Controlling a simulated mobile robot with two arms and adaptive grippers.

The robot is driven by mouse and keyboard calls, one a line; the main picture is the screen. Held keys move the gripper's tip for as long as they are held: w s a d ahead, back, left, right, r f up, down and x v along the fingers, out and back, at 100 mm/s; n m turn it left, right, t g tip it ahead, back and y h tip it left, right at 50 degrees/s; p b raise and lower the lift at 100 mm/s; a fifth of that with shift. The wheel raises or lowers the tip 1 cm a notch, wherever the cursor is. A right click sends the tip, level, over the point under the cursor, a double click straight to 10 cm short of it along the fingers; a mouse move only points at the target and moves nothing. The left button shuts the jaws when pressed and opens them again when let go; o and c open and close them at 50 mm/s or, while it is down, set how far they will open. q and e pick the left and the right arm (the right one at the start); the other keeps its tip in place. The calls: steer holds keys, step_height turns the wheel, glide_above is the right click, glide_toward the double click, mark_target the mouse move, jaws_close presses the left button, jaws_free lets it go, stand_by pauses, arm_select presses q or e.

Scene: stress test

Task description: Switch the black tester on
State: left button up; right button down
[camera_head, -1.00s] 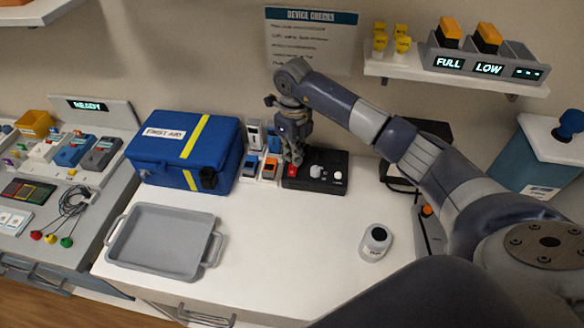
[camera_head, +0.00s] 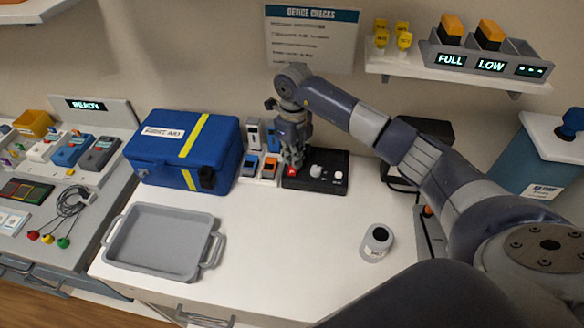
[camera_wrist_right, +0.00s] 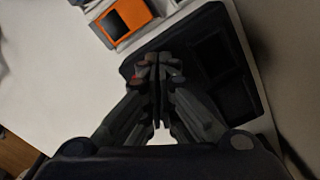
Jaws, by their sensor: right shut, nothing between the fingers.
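The black tester (camera_head: 325,187) lies on the white worktop near the wall, and it also shows in the right wrist view (camera_wrist_right: 234,58). It has a red control (camera_head: 292,172) at its left and white knobs (camera_head: 316,171) to the right. My right gripper (camera_head: 295,166) points down over the tester's left part, at the red control. In the right wrist view its fingers (camera_wrist_right: 158,72) are shut together with nothing between them. The fingers partly cover the red control, so I cannot tell its position or whether they touch it. My left gripper is not in view.
Several small orange, blue and grey devices (camera_head: 250,165) stand just left of the tester, beside a blue first aid bag (camera_head: 160,160). A grey tray (camera_head: 158,240) and a white-grey jar (camera_head: 377,243) stand in front. The middle of the worktop is clear.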

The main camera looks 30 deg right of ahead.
steer(key=shift+s+f, duration=0.1)
steer(key=shift+f, duration=0.2)
steer(key=shift+r, duration=0.15)
steer(key=shift+d+r+p, duration=0.1)
steer(key=shift+r+p, duration=0.5)
steer(key=shift+r, duration=0.3)
steer(key=shift+r+p, duration=1.45)
steer(key=shift+r, duration=1.05)
steer(key=shift+f, duration=0.1)
